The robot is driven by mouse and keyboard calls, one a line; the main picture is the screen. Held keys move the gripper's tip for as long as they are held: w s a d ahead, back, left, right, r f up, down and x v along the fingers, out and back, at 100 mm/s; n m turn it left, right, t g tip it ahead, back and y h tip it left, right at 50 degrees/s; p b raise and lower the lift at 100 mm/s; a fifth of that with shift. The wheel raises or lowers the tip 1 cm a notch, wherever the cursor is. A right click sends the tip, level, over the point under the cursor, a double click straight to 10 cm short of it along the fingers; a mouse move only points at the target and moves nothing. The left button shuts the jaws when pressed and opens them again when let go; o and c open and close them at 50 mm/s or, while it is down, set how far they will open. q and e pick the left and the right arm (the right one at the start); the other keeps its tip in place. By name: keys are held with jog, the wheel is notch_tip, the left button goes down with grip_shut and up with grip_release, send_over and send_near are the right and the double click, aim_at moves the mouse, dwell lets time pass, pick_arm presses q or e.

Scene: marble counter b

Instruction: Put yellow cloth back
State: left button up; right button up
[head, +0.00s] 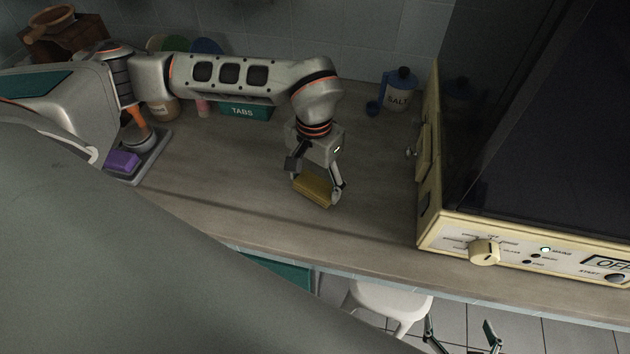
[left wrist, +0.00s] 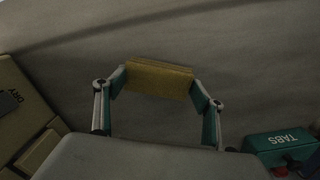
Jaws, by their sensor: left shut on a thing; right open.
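The yellow cloth (head: 313,189) is a folded, mustard-coloured block over the middle of the counter. My left gripper (head: 318,188) is shut on it, with one finger at each end. In the left wrist view the cloth (left wrist: 158,79) spans between the two fingertips of my left gripper (left wrist: 160,88). I cannot tell whether the cloth touches the counter or is held just above it. My right gripper (head: 462,345) shows only its fingertips at the bottom edge of the head view, apart and empty, low in front of the counter.
A grey tray (head: 153,157) with a purple block (head: 123,161) lies at the left. A cream appliance (head: 432,236) bounds the right. The counter between is clear. A white stool (head: 392,303) stands below.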

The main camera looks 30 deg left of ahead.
aim_at(314, 185)
pick_arm(q)
jog(key=shift+f, duration=0.2)
jog(key=o, duration=1.1)
jog(key=shift+c, duration=0.2)
notch_tip(314, 185, up, 12)
